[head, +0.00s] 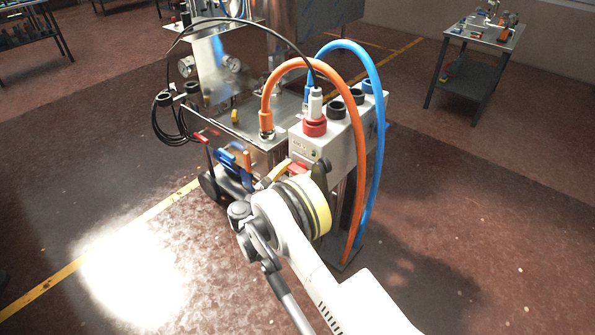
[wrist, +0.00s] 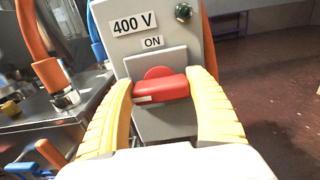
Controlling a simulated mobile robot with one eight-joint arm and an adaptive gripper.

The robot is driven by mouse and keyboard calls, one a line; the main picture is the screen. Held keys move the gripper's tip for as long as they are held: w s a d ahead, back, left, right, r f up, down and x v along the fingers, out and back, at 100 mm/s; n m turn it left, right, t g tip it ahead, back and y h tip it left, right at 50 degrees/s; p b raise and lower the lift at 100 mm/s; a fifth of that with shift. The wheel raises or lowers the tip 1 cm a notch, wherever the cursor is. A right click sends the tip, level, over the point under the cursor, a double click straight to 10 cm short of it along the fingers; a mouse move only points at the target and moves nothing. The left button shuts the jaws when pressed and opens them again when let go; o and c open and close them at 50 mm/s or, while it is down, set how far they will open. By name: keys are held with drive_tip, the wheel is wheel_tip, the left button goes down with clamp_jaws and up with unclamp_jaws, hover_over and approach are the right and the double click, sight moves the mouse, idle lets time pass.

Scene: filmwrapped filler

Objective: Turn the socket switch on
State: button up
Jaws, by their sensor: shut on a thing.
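The socket switch is a red handle (wrist: 160,89) on a grey plate, under labels reading "400 V" and "ON", in the wrist view. The handle lies roughly level across the plate. My gripper (wrist: 163,92) has its two yellow fingers on either side of the handle, closed against its ends. In the head view my gripper (head: 285,172) is at the front of the grey socket box (head: 345,138), and a bit of the red handle (head: 298,168) shows beside it. My wrist partly hides the switch there.
An orange hose (head: 357,125) and a blue hose (head: 381,120) arch over the box. The floor at right is open, with another table (head: 480,40) farther back.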

drive_tip(key=shift+m, duration=0.3)
drive_tip(key=m, duration=0.3)
drive_tip(key=shift+s+d+m, duration=0.1)
drive_tip(key=shift+m, duration=0.3)
drive_tip(key=m, duration=0.4)
drive_tip(key=shift+f+m, duration=0.15)
drive_tip(key=shift+m, duration=0.15)
drive_tip(key=m, duration=0.4)
drive_tip(key=shift+s+d+f, duration=0.1)
drive_tip(key=shift+f+m, duration=0.1)
drive_tip(key=shift+m, duration=2.3)
drive_tip(key=o, duration=1.2)
